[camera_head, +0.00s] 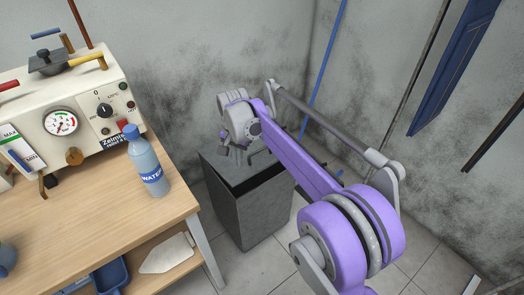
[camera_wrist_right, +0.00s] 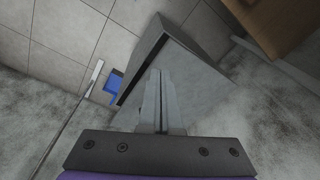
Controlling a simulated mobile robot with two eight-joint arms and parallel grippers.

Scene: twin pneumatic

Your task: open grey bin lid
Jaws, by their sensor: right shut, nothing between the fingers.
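The grey bin (camera_head: 250,213) stands on the floor right of the workbench in the head view. Its flat grey lid (camera_head: 268,172) is on top, partly hidden by my right gripper and arm. In the right wrist view the lid (camera_wrist_right: 205,90) fills the middle, with a dark band along its left edge. My right gripper (camera_wrist_right: 161,72) is shut and empty, its fingers together over the lid. In the head view it (camera_head: 238,161) is at the bin's top. I cannot tell whether the fingertips touch the lid. My left gripper is not in view.
The wooden workbench (camera_head: 95,225) is close on the left, bearing a water bottle (camera_head: 146,163) and a cream gauge machine (camera_head: 70,110). Stained walls stand behind the bin. A blue dustpan-like object (camera_wrist_right: 113,87) lies beside the bin. Tiled floor in front is clear.

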